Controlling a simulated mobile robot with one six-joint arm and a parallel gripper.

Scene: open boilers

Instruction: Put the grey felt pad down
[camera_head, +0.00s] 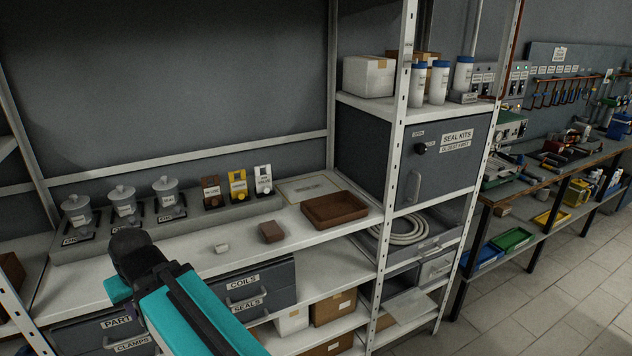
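My gripper (131,250) is over the left part of the white bench shelf (185,262), seen from behind above my teal arm. Its fingertips are hidden, so I cannot tell whether it is open or holds anything. I cannot make out a grey felt pad for sure. A small pale block (221,247) lies on the shelf to the right of my gripper. A brown block (271,232) lies further right. A flat greyish rectangle with a yellowish outline and a small label (308,188) lies at the back, behind the brown tray (334,222).
Lidded pots (123,203) and brown, yellow and white units (238,188) stand on a grey ledge at the back. Shelf posts (396,150) and a SEAL KITS cabinet (440,165) bound the right side. Drawers (245,290) are below. The shelf front between the small blocks is clear.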

